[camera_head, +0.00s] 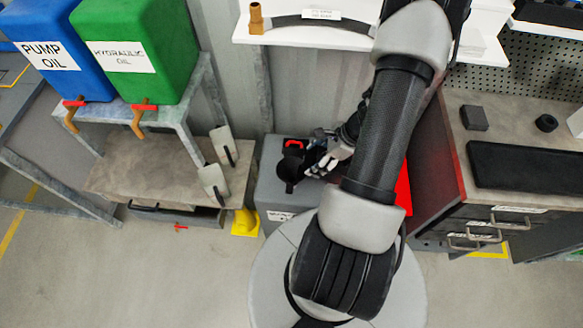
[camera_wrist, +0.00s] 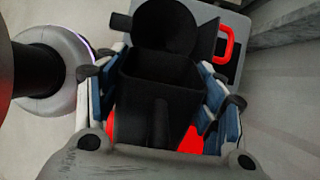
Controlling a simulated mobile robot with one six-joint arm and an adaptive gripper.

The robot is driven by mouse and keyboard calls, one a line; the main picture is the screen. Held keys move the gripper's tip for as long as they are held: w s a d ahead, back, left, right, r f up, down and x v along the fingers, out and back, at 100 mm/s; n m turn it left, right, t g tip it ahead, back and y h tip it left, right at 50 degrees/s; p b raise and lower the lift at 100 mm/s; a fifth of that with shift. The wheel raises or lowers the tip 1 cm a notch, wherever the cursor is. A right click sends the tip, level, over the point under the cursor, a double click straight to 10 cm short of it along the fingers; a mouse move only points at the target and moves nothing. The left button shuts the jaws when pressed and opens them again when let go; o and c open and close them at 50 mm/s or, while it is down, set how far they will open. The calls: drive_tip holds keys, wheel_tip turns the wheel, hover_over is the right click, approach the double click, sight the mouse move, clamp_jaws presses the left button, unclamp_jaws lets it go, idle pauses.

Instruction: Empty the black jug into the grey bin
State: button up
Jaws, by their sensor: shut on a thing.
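The black jug (camera_wrist: 160,72) is between the fingers of my gripper (camera_wrist: 164,85) in the wrist view, with blue-padded fingers on both sides. Its dark open mouth shows, but whether it holds anything cannot be made out. A round black funnel-like part (camera_wrist: 170,22) is just beyond the jug; whether they touch cannot be told. The grey bin (camera_head: 272,196) stands on the floor in the head view; its top also shows in the wrist view (camera_wrist: 237,22). My gripper (camera_head: 318,166) is above the bin's right side, with black shapes overlapping there.
A red handle (camera_wrist: 226,45) is on the bin's black top part. A drawer bench (camera_head: 470,185) stands close on the right, and a shelf (camera_head: 300,36) is behind. A low table (camera_head: 150,175) and blue and green oil tanks (camera_head: 140,50) are left. Floor lies open in front.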

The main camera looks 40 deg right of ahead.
sight(305, 164)
drive_tip(key=shift+w+a+r+g+h+p, duration=0.15)
drive_tip(key=shift+w+r+g+h+p, duration=0.2)
drive_tip(key=shift+p, duration=0.4)
drive_tip(key=shift+a+r+g+h+p, duration=0.15)
drive_tip(key=shift+g+h+p, duration=0.25)
drive_tip(key=shift+p, duration=0.35)
idle(1.9)
drive_tip(key=shift+w+a+r+g+h+p, duration=0.2)
drive_tip(key=shift+w+a+g+h+p, duration=0.35)
drive_tip(key=shift+w+a+g+p, duration=0.6)
idle(2.2)
drive_tip(key=shift+d+r+p, duration=0.1)
drive_tip(key=shift+d+p, duration=0.1)
drive_tip(key=shift+p, duration=1.2)
